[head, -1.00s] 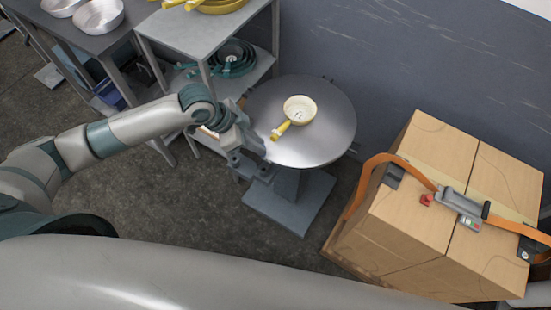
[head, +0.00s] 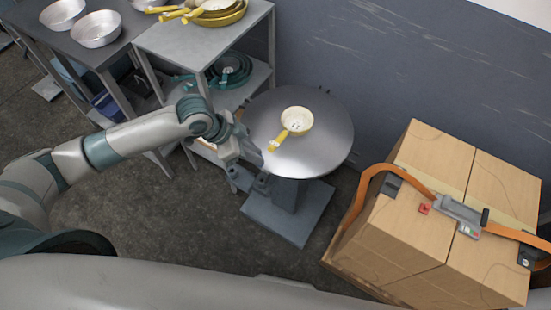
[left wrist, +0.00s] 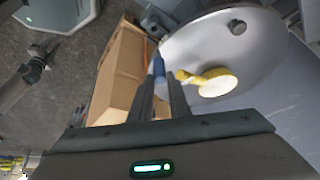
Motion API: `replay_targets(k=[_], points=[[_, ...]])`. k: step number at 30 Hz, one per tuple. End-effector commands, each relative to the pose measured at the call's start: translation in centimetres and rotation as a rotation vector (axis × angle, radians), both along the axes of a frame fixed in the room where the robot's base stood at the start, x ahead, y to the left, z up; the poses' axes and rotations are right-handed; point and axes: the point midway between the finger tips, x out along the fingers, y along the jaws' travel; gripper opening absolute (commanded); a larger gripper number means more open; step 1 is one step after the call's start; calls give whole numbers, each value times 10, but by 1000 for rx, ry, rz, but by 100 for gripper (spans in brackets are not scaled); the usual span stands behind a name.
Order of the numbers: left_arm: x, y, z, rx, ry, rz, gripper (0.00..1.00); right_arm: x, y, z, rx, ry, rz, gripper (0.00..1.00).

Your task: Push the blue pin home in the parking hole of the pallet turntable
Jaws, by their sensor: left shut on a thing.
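The pallet turntable (head: 325,160) is a round grey metal disc on a pedestal, in the middle of the head view. In the left wrist view the disc (left wrist: 185,50) fills the upper right. My left gripper (head: 262,182) is at the disc's near left edge. In the left wrist view its fingers (left wrist: 163,85) are shut on the blue pin (left wrist: 159,67), whose blue end shows at the fingertips. The pin's tip and the parking hole are hidden, so I cannot tell how deep the pin sits. What seems my right gripper (left wrist: 42,60) shows small, its jaw state unclear.
A cream pan (head: 297,121) with a yellow handle lies on the disc. Strapped cardboard boxes (head: 440,215) stand at the right. A shelf unit (head: 205,45) with pans stands behind left, beside a dark table (head: 75,45) with metal pans. A wall is behind.

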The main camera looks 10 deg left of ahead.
Motion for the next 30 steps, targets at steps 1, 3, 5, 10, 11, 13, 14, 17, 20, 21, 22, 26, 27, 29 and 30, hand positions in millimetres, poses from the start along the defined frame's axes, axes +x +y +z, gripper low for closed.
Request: replay_targets(k=[1,3,5,10,11,13,14,17,20,21,22,26,27,29,30], points=[[2,0,3,0,-2,13,0,0,0,-1,0,0,0,31],[4,0,9,0,-3,39,0,0,0,-3,0,0,0,31],[8,0,15,0,-5,73,0,0,0,-5,0,0,0,31],[19,3,43,-1,-8,217,0,0,0,-11,0,0,0,31],[22,3,50,-2,-9,250,0,0,0,-13,0,0,0,31],[27,6,65,-1,-10,332,0,0,0,-16,0,0,0,31],[29,8,71,0,-11,370,0,0,0,-17,0,0,0,31],[36,14,94,-1,-13,502,0,0,0,-22,0,0,0,31],[42,20,118,-3,-12,642,0,0,0,-27,0,0,0,31],[43,23,127,-2,-13,699,0,0,0,-29,0,0,0,31],[45,26,134,-2,-13,741,0,0,0,-30,0,0,0,31],[49,36,161,-2,-11,909,0,0,0,-35,0,0,0,31],[49,39,168,-2,-10,953,0,0,0,-36,0,0,0,31],[50,43,176,-1,-9,1010,0,0,0,-37,0,0,0,31],[50,45,181,0,-6,1040,0,0,0,-38,0,0,0,31]])
